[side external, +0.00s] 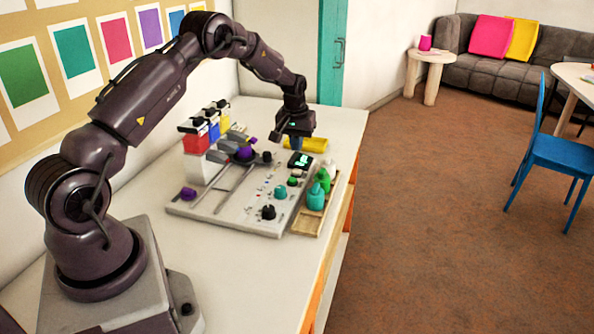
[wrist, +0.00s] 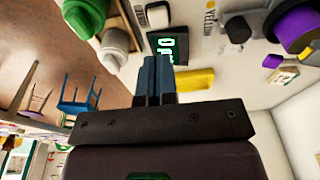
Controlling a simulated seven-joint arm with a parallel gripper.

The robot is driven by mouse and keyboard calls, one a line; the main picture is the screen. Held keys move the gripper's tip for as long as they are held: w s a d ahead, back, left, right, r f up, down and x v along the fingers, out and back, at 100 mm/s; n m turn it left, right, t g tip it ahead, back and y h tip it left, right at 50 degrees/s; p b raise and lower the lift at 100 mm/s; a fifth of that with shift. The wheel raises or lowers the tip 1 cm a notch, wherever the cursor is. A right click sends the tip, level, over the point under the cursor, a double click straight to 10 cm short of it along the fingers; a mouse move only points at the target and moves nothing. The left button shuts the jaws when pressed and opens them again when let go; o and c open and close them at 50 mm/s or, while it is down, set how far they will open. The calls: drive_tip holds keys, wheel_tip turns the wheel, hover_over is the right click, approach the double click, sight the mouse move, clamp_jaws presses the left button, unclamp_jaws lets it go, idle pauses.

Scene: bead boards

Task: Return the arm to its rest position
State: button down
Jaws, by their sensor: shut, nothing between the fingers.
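My gripper (side external: 296,143) is at the far end of the work table (side external: 345,125), above the back edge of the grey board (side external: 235,212). In the wrist view my gripper (wrist: 154,62) shows two dark blue fingers pressed together with nothing between them. A small display (side external: 300,160) with green digits lies just in front of the fingers in the side view; it also shows in the wrist view (wrist: 168,46). My arm reaches over the table, bent at the elbow. A yellow object (side external: 305,144) lies right behind the fingers.
Green and teal bottles (side external: 316,195) stand in a wooden tray (side external: 303,222) along the board's right side. Red, blue and yellow containers (side external: 196,142) stand at its left. Purple, teal and black knobs sit on the board. The table's near right part is clear.

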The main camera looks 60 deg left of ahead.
drive_tip(key=shift+s+d+f, duration=0.15)
drive_tip(key=shift+s+f, duration=0.05)
drive_tip(key=shift+s, duration=0.05)
drive_tip(key=shift+s+d+f+m+g, duration=0.3)
drive_tip(key=shift+s+d+f, duration=0.1)
drive_tip(key=shift+s+f, duration=0.3)
drive_tip(key=shift+s+d+r+h, duration=0.3)
drive_tip(key=shift+s+d+r, duration=0.35)
drive_tip(key=shift+s, duration=0.2)
drive_tip(key=s+d+r+m, duration=0.2)
drive_tip(key=s+d+r, duration=0.3)
drive_tip(key=d+r, duration=0.25)
drive_tip(key=s+d+r+m, duration=0.2)
drive_tip(key=s+d+r, duration=0.2)
drive_tip(key=d+r, duration=0.3)
drive_tip(key=s+d+r+m+t, duration=0.4)
drive_tip(key=s+d+r, duration=0.7)
drive_tip(key=s, duration=0.4)
drive_tip(key=shift+d+t+h, duration=0.25)
drive_tip(key=shift+t+h, duration=0.05)
drive_tip(key=shift+t, duration=0.2)
